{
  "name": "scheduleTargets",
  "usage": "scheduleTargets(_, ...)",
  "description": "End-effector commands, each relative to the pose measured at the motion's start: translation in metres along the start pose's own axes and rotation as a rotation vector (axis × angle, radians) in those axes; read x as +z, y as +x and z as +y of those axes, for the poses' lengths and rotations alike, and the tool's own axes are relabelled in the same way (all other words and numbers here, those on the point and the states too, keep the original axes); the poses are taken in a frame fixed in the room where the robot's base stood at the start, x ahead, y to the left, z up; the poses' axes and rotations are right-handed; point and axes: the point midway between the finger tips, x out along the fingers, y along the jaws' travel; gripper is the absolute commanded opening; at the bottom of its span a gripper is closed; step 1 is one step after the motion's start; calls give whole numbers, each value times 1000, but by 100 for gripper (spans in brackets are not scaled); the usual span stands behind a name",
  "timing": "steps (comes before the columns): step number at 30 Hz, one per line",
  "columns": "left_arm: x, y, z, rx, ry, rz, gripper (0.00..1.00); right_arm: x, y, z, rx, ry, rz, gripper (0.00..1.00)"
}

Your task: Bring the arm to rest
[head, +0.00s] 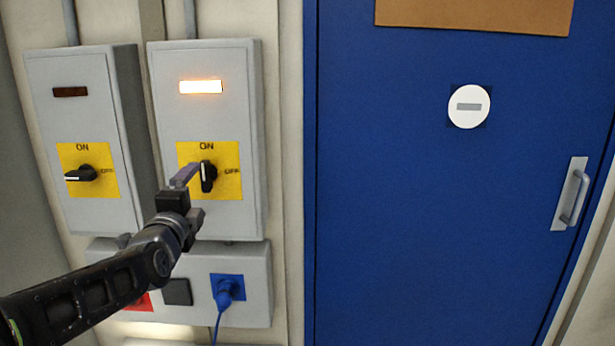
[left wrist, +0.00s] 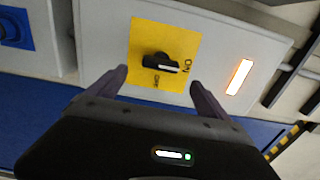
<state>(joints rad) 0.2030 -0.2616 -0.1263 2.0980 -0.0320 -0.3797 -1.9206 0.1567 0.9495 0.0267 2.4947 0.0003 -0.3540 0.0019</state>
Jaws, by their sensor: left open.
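My left gripper (head: 185,176) is in front of the right switch box (head: 237,130), close to its black rotary knob (head: 208,178) on a yellow plate. The knob's handle points up toward ON, and the lamp (head: 201,87) above it is lit. In the left wrist view, the open fingers of my left gripper (left wrist: 158,85) stand apart with the knob (left wrist: 160,63) beyond them, and nothing is held. My left arm comes in from the lower left. My right gripper is not in view.
The left switch box (head: 85,130) has its knob (head: 82,174) turned sideways and its lamp (head: 70,91) dark. Below is a socket box (head: 258,285) with a blue plug (head: 225,293) and cable. A blue door (head: 400,200) with a handle (head: 571,195) stands to the right.

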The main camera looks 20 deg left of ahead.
Motion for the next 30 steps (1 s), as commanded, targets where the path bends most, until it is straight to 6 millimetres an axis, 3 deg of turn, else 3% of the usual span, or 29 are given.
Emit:
scheduleTargets(8, 0, 0, 0, 1, -128, 0, 90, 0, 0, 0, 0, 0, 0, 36)
scheduleTargets(13, -8, -2, 16, 34, -481, 7, 90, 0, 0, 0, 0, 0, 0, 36)
scheduleTargets(14, -16, 0, 30, 63, -566, 11, 90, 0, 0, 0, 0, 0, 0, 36)
scheduleTargets(18, -70, 4, 130, 281, -953, -7, 90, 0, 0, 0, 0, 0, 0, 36)
scheduleTargets(22, -120, -10, 226, 496, -1207, -84, 90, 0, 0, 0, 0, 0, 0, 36)
scheduleTargets(26, -167, -43, 319, 709, -1391, -208, 90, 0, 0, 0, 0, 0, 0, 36)
scheduleTargets(30, -210, -102, 411, 931, -1517, -383, 90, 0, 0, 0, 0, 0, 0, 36)
